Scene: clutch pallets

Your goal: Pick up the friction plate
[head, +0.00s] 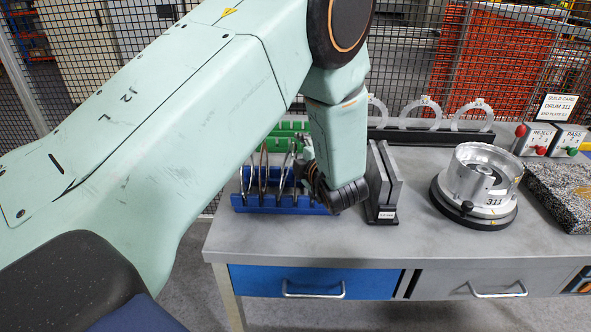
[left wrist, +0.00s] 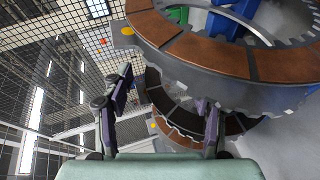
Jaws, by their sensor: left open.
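Friction plates (head: 264,170) stand on edge as thin rings in a blue rack (head: 255,206) at the table's left end. In the left wrist view a large ring with brown pads (left wrist: 213,53) fills the upper right, and a second padded ring (left wrist: 160,98) shows behind and below it. My left gripper (head: 306,176) is at the right end of the rack, mostly hidden by my wrist. In the left wrist view its fingers (left wrist: 163,112) are apart, the right one overlapping the second ring. I cannot tell whether they touch. My right gripper is not in view.
A dark upright holder (head: 384,185) stands just right of my wrist. Further right are a metal drum (head: 483,180) marked 311 and a speckled slab (head: 562,195). A green rack (head: 288,130) and white rings (head: 421,113) are behind. The front table strip is clear.

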